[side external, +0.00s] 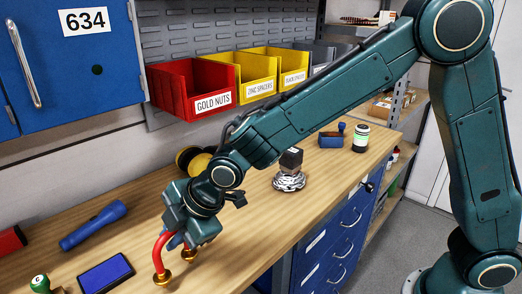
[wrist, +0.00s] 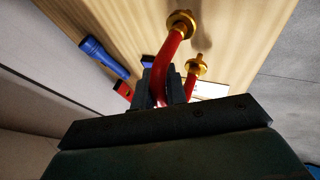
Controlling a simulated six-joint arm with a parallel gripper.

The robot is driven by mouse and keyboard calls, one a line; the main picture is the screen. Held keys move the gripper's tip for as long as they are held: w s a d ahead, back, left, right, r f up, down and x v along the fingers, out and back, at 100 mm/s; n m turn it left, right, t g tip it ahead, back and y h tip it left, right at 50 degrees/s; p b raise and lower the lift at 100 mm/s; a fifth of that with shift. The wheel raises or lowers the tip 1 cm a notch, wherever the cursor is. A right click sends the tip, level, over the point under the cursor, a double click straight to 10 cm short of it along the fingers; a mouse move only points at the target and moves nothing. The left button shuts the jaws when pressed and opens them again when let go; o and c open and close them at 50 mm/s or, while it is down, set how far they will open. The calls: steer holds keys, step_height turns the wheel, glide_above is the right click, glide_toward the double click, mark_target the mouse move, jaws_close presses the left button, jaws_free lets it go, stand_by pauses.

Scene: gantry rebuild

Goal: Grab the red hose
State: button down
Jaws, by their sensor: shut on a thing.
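The red hose (side external: 159,252) is a short bent tube with a brass fitting at each end. It hangs from my gripper (side external: 178,240) just above the wooden bench in the side view. In the wrist view the red hose (wrist: 171,50) runs up from between the dark jaws (wrist: 168,88), with its two brass ends pointing away. My gripper is shut on the hose near its bend. In the side view part of the hose is hidden behind the jaws. I cannot tell whether its fittings touch the bench.
A blue flashlight (side external: 94,226), a blue ink pad (side external: 106,273) and a green-topped stamp (side external: 41,284) lie left on the wooden bench (side external: 240,232). A black block on a silver base (side external: 289,172) stands behind. Red and yellow bins (side external: 193,92) hang on the wall.

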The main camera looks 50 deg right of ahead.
step_height(320, 180, up, 19)
stand_by(0.5)
steer(key=shift+w+d, duration=0.1)
stand_by(0.5)
